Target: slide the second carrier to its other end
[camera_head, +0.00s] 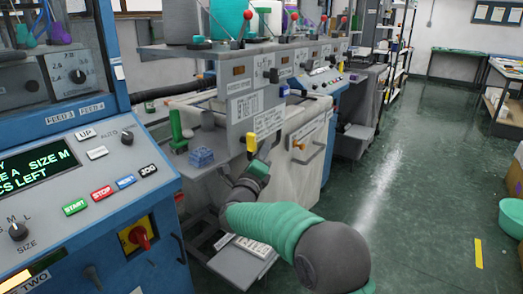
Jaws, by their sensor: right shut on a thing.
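A grey carrier (244,105) with white labels sits on the knitting machine in the middle of the view. A yellow handle (251,142) hangs below its front. My right gripper (259,154) reaches up from below on the green-sleeved arm and is shut at this handle; the fingers are small and partly hidden, so the exact grip is hard to see. My left gripper is not in view.
A blue-framed control panel (105,165) with buttons stands close at the left. A grey shelf (238,268) lies low below. The green floor (420,170) at right is mostly clear.

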